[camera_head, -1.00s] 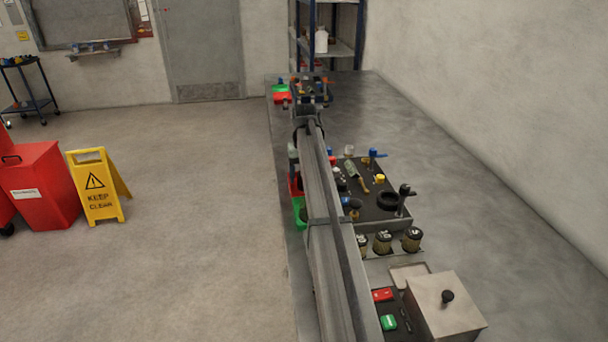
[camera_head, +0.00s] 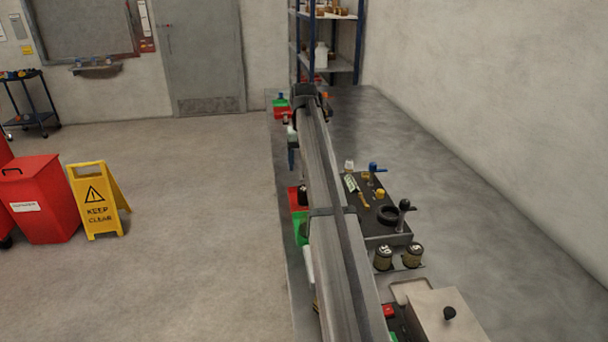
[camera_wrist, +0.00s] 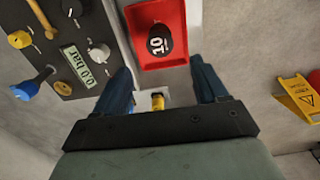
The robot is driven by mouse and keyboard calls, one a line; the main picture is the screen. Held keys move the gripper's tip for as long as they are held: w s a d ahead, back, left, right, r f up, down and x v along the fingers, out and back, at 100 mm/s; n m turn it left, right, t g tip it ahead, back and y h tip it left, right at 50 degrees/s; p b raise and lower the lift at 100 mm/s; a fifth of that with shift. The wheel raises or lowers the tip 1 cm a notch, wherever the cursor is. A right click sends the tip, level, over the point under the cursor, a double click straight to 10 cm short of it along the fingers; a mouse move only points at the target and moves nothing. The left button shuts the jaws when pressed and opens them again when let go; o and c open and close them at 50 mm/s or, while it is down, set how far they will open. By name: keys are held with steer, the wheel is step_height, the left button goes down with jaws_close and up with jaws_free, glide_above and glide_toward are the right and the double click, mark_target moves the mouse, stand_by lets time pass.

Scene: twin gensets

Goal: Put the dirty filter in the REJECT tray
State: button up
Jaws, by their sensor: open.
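A dark round-topped piece marked "10" (camera_wrist: 158,42) sits inside a red tray (camera_wrist: 150,66) in the wrist view. It looks like a filter, but I cannot tell whether it is the dirty one. The red tray also shows in the head view (camera_head: 293,197), left of my arm, with a dark piece in it; no REJECT label is readable. My gripper (camera_wrist: 161,72) is open, its two blue fingers apart with nothing held between them. In the head view, two more filters, one (camera_head: 383,257) and another (camera_head: 413,255), stand right of my arm.
A green tray (camera_head: 301,228) is beside the red one. A dark panel (camera_head: 385,232) with knobs and a gauge stands right of my arm. A small yellow-topped piece (camera_wrist: 157,101) shows between the fingers. A lidded metal box (camera_head: 445,320) is nearer.

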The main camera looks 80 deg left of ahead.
steer(key=shift+r, duration=1)
